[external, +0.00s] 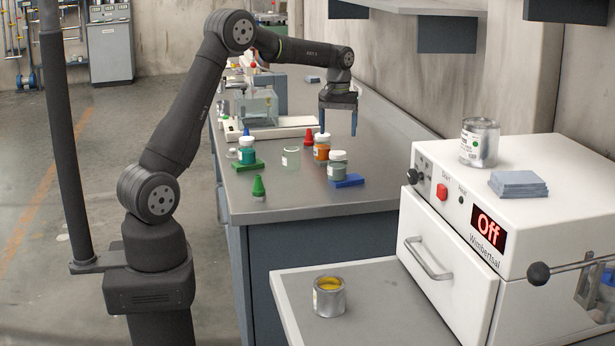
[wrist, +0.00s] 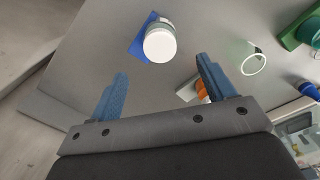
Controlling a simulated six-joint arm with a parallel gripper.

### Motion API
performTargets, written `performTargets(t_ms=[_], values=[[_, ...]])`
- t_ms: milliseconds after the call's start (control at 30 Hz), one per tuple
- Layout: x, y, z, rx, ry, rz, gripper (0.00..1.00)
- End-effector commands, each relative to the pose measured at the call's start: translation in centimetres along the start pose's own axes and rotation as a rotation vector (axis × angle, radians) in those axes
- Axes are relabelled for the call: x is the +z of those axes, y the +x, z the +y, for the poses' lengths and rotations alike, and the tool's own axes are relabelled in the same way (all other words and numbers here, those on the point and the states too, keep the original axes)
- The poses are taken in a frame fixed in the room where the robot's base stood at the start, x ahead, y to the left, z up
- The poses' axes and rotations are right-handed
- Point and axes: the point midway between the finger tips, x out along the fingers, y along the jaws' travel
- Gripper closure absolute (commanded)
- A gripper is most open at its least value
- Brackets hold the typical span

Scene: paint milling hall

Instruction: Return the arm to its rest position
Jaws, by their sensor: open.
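My gripper (external: 339,118) is open and empty, pointing down above the grey bench at its right side. It hangs above and behind the small jars.
A scale (external: 270,129) stands behind. The white machine (external: 459,243) reads "Off".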

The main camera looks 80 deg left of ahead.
Motion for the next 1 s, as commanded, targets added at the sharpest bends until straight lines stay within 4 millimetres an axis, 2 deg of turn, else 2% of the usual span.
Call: performTargets(t_ms=[233, 367, 900, 967, 1000], values=[[0.0, 0.2, 0.0, 0.0, 0.0, 0.0, 0.25], [0.0, 1.4, 0.0, -0.001, 0.0, -0.001, 0.25], [0.1, 11.7, 0.0, -0.002, 0.0, -0.003, 0.25], [0.1, 12.8, 0.0, -0.002, 0.0, -0.003, 0.25], [-0.1, 11.5, 0.1, 0.003, 0.0, 0.004, 0.25]])
